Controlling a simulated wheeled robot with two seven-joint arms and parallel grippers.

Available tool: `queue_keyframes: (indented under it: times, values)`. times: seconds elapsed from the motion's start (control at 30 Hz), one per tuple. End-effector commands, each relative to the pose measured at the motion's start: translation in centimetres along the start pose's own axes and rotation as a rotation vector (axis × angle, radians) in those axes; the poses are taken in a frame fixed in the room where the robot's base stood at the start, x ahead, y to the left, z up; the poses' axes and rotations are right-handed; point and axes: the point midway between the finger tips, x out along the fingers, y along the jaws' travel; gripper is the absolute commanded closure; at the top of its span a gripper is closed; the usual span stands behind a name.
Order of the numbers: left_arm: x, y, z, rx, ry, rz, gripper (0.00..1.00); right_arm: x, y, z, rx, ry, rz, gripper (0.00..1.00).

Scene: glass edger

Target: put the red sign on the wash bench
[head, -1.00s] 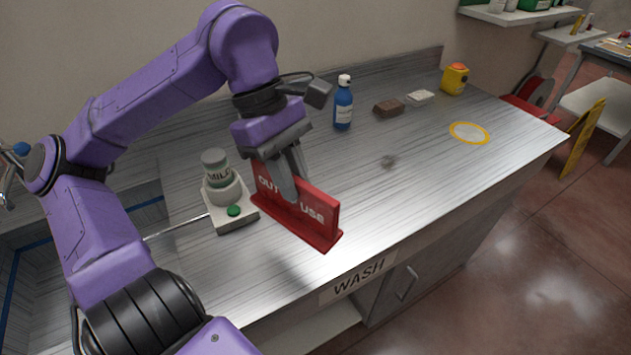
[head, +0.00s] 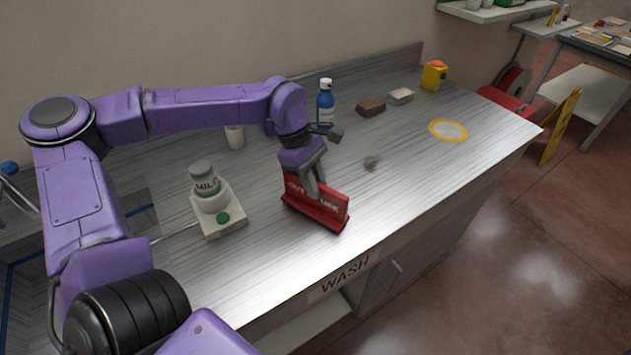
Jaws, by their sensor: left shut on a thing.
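The bench front carries a "WASH" label (head: 345,274). My right gripper is not in view.
A yellow ring (head: 448,130) marks clear bench at right.

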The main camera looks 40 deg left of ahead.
Motion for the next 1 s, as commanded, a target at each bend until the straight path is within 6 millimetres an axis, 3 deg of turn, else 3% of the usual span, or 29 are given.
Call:
queue_keyframes:
  times: [0.37,0.4,0.47,0.83,1.0]
  values:
    - [0.8,0.0,-0.3,0.001,0.0,0.001,1.0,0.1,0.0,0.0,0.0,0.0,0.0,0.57]
    - [0.8,0.0,-0.3,0.001,0.0,0.0,0.74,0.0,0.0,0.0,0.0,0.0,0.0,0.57]
    - [0.8,0.0,-0.3,0.001,0.0,0.001,0.55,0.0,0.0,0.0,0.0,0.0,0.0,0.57]
    - [0.1,0.0,-0.2,0.0,0.0,0.003,0.55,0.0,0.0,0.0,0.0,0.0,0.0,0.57]
    - [-3.7,0.1,-0.2,0.0,0.0,0.008,0.55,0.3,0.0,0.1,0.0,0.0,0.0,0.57]
